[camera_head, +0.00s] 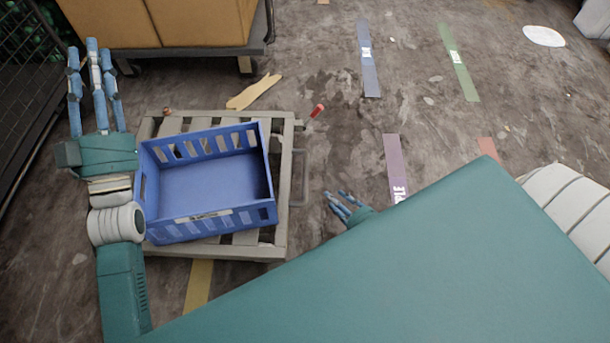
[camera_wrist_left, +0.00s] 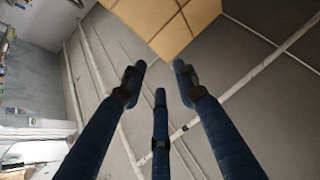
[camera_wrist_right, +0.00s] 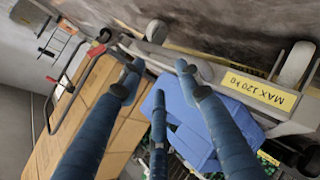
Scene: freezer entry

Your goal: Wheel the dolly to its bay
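The dolly, a slatted grey-brown platform (camera_head: 265,238), stands on the floor left of centre in the head view. It bears an empty blue crate (camera_head: 210,185). A grey handle bar (camera_head: 298,178) sticks out from its right side. My left gripper (camera_head: 92,60) is open and empty, its fingers pointing away beyond the dolly's far left corner. My right gripper (camera_head: 342,206) is right of the handle and apart from it, partly hidden by my own arm. In the right wrist view its fingers (camera_wrist_right: 160,80) are spread, with the dolly's "MAX 120 kg" label (camera_wrist_right: 258,90) and crate beyond.
Coloured floor strips lie to the right: blue (camera_head: 369,60), green (camera_head: 458,62), purple (camera_head: 395,165) and red (camera_head: 488,149). A cart with cardboard boxes (camera_head: 160,22) stands beyond the dolly. A wire mesh (camera_head: 25,90) runs along the left. Cardboard scrap (camera_head: 254,92) and a red-tipped object (camera_head: 317,111) lie nearby.

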